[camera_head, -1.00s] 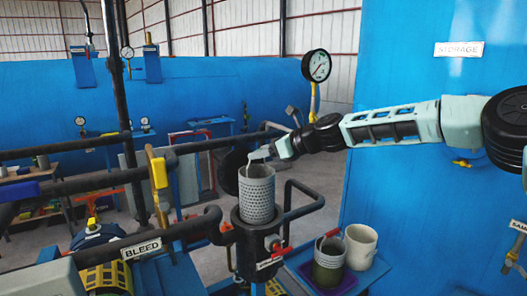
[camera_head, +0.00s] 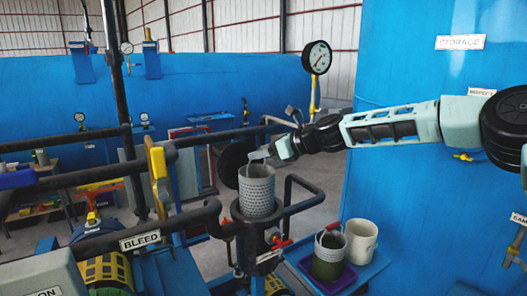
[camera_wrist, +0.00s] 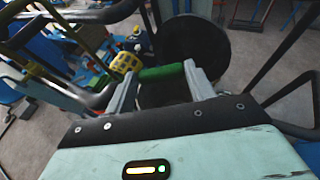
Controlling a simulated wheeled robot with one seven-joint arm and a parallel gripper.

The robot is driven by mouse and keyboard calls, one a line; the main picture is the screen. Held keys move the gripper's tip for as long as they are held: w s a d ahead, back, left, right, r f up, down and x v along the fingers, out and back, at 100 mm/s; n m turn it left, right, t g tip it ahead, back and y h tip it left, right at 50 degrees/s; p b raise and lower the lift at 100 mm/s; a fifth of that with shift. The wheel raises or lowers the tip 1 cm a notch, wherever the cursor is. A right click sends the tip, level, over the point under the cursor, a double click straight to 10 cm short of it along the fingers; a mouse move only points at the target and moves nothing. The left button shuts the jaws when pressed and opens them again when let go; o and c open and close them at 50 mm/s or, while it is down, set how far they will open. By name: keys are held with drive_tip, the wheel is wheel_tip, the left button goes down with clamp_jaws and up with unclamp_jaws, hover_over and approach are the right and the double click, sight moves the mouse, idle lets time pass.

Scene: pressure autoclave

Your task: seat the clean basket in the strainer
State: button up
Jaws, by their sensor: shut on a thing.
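The clean basket (camera_head: 257,190), a light grey perforated cylinder, stands nearly upright at the mouth of the dark strainer body (camera_head: 258,235). Its lower end is hidden by the strainer rim, so I cannot tell how deep it sits; much of its wall shows above the rim. My gripper (camera_head: 259,155) is just above the basket's top. In the wrist view my gripper (camera_wrist: 162,78) is shut on the basket's green handle grip (camera_wrist: 162,73). The round black strainer lid (camera_wrist: 190,55) stands open behind; it also shows in the head view (camera_head: 232,165).
A purple tray (camera_head: 345,281) at lower right holds a dark, dirty-looking basket (camera_head: 328,258). A white bucket (camera_head: 360,240) stands beside it. Black pipes run left of the strainer, with a bent pipe on its right. A pressure gauge (camera_head: 317,57) rises behind my arm.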

sight(272, 201)
drive_tip(key=shift+f+b, duration=5.4)
drive_tip(key=shift+f, duration=2.95)
drive_tip(key=o, duration=1.5)
drive_tip(key=shift+d, duration=0.1)
